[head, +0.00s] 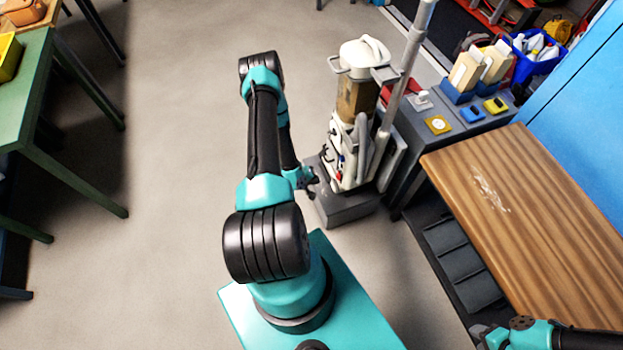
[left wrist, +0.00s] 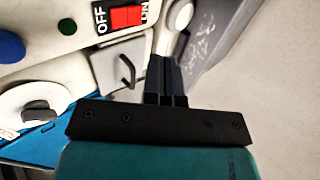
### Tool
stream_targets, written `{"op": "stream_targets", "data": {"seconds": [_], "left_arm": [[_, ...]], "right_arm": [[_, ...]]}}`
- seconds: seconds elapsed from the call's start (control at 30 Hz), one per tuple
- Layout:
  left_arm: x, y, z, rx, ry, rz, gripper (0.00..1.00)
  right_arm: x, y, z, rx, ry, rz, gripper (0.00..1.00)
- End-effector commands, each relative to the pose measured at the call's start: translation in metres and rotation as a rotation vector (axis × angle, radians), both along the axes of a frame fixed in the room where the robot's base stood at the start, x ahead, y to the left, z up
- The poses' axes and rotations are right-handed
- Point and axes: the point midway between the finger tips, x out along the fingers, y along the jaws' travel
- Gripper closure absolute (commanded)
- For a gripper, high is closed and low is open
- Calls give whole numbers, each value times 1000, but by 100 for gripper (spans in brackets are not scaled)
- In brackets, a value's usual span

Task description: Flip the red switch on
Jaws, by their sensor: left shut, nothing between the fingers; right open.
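The red switch (left wrist: 126,17) sits on a white panel at the top of the left wrist view, with OFF printed at its left and ON at its right. I cannot tell which side is pressed. My left gripper (left wrist: 164,66) is shut and empty, its fingertips below and right of the switch in that view, apart from it. In the head view my left gripper (head: 308,182) is low beside the upright vacuum-like machine (head: 345,190); the switch is not clear there. My right gripper (head: 485,335) is at the bottom right, by the wooden table, and open.
The wooden table (head: 530,220) stands at the right. A green table (head: 30,90) is at the left. Open floor (head: 180,200) lies between.

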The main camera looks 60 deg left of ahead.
Motion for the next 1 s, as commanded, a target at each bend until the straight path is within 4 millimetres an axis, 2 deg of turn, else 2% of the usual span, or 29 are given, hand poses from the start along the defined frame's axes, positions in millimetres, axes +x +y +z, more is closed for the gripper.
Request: {"op": "stream_targets", "data": {"seconds": [0.33,0.53,0.7,1.0], "left_arm": [[43,-11,-42,-1,-1,-2,100],[70,-16,-44,0,-1,-3,100],[80,-18,-45,0,0,0,100],[81,-18,-45,-1,0,1,100]], "right_arm": [[0,0,0,0,0,0,57],[0,0,0,0,0,0,57],[0,0,0,0,0,0,57],[0,0,0,0,0,0,57]]}}
